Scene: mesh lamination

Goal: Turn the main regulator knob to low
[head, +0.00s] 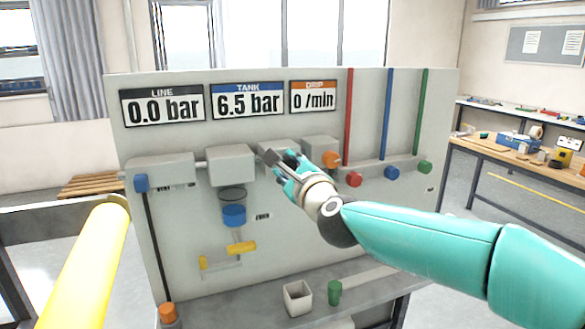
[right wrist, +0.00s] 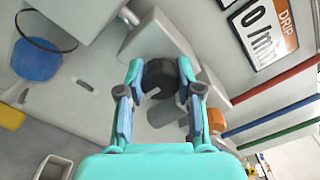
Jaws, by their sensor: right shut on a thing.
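A grey panel (head: 300,245) stands in front of me with a row of grey blocks along it. My right gripper (head: 283,165) reaches in from the right to the third block from the left (head: 279,151). In the right wrist view, the right gripper (right wrist: 158,95) is shut on a black knob (right wrist: 158,76), with one finger on each side. A pale mark shows on the knob, but its setting is not readable. The fingers mostly hide the knob in the head view. My left gripper is not in view.
Displays read LINE 0.0 bar (head: 162,107), TANK 6.5 bar (head: 248,102) and DRIP 0 /min (head: 313,96). An orange knob (head: 331,160) sits close right of the gripper. A blue bowl (head: 234,215) and yellow lever (head: 241,248) are below left. A white cup (head: 298,298) stands on the ledge.

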